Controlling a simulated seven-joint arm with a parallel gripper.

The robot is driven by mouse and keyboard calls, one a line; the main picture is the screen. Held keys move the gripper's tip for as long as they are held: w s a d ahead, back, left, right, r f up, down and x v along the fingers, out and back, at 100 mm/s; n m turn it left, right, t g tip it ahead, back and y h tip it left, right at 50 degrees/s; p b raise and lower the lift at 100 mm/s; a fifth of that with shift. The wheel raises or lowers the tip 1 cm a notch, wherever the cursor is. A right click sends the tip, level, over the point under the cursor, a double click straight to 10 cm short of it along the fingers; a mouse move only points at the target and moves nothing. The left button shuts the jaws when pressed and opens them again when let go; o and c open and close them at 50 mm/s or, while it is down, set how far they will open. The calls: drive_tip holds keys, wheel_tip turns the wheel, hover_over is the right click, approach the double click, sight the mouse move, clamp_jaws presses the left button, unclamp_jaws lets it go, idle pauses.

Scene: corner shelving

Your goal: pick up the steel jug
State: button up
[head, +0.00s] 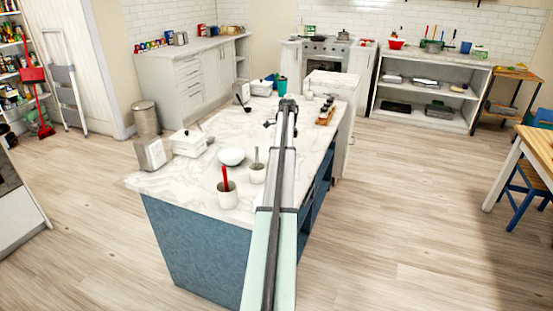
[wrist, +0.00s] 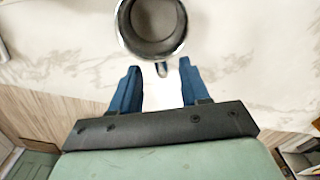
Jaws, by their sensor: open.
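The steel jug (wrist: 127,40) stands at the top of the wrist view, seen from above, with its round rim and hollow grey inside showing. A small metal part, seemingly its handle, points down from it toward the gap between my fingers. My gripper (wrist: 160,76) is open, with blue fingers on either side of that gap and nothing clearly held. The jug body lies beyond the fingertips; I cannot tell whether the handle tip is between them. In the head view my arm reaches over the marble-topped island (head: 180,182), and the jug cannot be made out there.
On the island stand a white bowl (head: 231,157), a crock with a red utensil (head: 228,198), another crock (head: 257,174), a white box (head: 188,146), a teal cup (head: 282,86) and a wooden tray of small items (head: 325,116). Bare marble surrounds the jug.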

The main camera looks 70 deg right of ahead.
drive_tip(key=shift+w+f, duration=0.1)
drive_tip(key=shift+f, duration=2.25)
drive_tip(key=shift+c, duration=0.4)
clamp_jaws()
